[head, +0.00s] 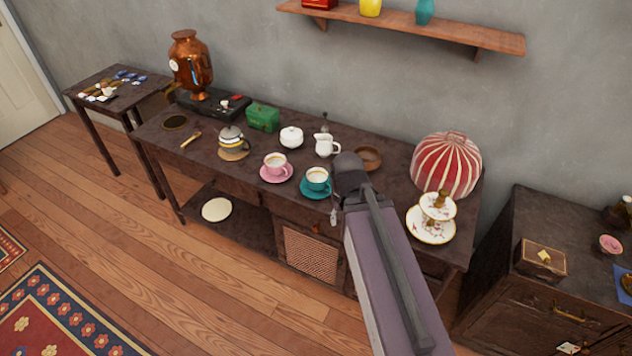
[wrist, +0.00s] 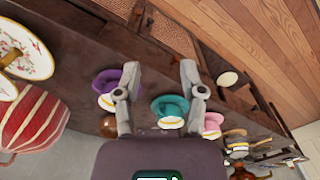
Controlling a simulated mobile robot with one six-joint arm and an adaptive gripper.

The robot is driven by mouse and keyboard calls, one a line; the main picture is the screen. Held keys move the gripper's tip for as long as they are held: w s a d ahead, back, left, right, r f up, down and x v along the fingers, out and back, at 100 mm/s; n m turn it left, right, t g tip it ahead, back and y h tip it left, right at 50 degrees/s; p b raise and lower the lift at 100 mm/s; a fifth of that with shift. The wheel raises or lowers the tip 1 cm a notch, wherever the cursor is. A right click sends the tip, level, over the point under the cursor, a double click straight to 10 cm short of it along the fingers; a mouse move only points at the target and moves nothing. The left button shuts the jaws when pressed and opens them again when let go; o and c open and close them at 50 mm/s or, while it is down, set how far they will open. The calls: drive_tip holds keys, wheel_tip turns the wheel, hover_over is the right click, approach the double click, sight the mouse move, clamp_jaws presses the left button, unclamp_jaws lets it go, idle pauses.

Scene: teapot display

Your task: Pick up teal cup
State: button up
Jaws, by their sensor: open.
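The teal cup (head: 317,183) stands upright on a teal saucer (head: 306,193) on the dark table, right of a pink cup (head: 275,163). The teal cup also shows in the wrist view (wrist: 171,114), right of centre and beyond the gripper's base, with its pale inside visible. My gripper (wrist: 159,72) is open with nothing between its fingers. In the head view my gripper is just right of the teal cup, mostly hidden by my arm. The wrist view shows the right finger near the teal saucer; whether it touches cannot be told.
A purple cup and saucer (wrist: 105,82) lie by the left finger, hidden behind my arm in the head view. A white creamer (head: 325,145) and sugar bowl (head: 291,137) stand behind the teal cup. A tiered stand (head: 430,224) and red striped cosy (head: 445,165) are at right.

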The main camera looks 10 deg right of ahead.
drive_tip(key=n+t+h+b, duration=0.4)
drive_tip(key=n+h+b, duration=0.9)
drive_tip(key=n+b, duration=0.6)
approach(317, 183)
drive_tip(key=a+r, duration=0.1)
drive_tip(key=a, duration=0.2)
drive_tip(key=shift+s+r, duration=0.2)
drive_tip(key=shift+s, duration=0.15)
drive_tip(key=shift+b+x, duration=1.4)
drive_tip(key=shift+x, duration=2.75)
drive_tip(key=shift+f, duration=0.1)
